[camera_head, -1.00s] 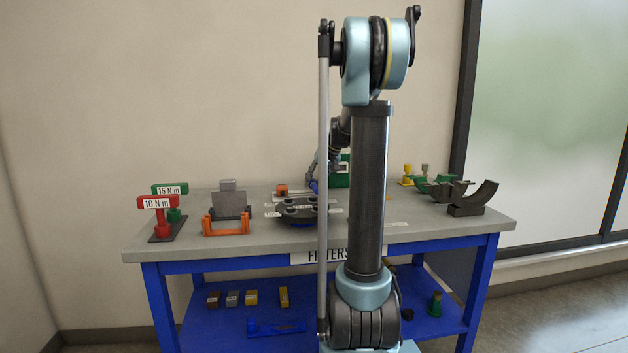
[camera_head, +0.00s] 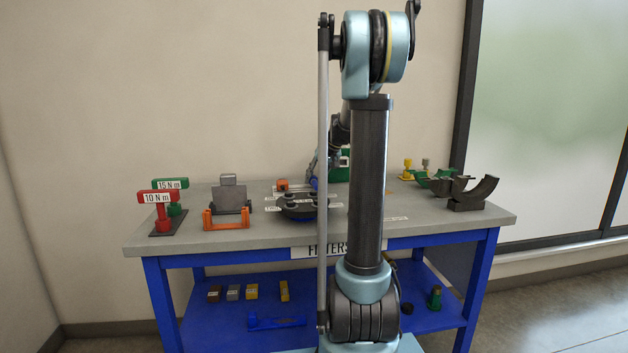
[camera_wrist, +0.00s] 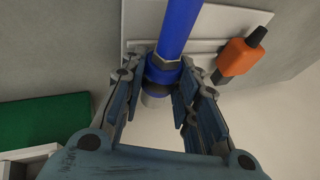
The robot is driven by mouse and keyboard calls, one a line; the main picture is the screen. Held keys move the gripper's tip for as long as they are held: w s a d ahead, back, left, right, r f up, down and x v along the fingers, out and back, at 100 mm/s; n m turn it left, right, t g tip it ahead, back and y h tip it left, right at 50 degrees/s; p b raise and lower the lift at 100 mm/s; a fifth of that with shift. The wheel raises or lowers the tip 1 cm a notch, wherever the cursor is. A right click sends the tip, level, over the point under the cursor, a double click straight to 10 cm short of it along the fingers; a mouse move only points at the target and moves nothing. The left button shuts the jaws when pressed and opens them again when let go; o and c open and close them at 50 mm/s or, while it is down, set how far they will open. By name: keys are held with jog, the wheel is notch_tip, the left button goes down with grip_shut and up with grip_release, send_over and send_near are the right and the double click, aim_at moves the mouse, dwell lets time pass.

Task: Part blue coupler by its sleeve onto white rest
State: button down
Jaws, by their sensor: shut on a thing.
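The blue coupler shows in the wrist view as a long blue rod (camera_wrist: 178,28) with a wider blue sleeve (camera_wrist: 160,75) and a pale end below it. My gripper (camera_wrist: 162,88) is shut on the sleeve, one finger on each side. A pale flat piece with raised strips (camera_wrist: 205,22), perhaps the white rest, lies beyond the fingers. I cannot tell whether the coupler touches it. In the head view, a bit of blue (camera_head: 314,184) shows at my gripper on the back of the bench; my arm hides much of that area.
An orange block with a dark tip (camera_wrist: 240,56) is beside the pale piece. A round dark stand (camera_head: 297,208) is in front of my gripper. An orange rack (camera_head: 226,218) and red and green tools (camera_head: 158,198) stand left; dark curved cradles (camera_head: 475,195) stand right.

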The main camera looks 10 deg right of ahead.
jog(key=c, duration=1.2)
grip_release()
jog(key=shift+o, duration=0.2)
jog(key=v, duration=1.1)
jog(key=shift+r, duration=0.35)
jog(key=shift+s+d, duration=0.1)
jog(key=shift+d, duration=0.05)
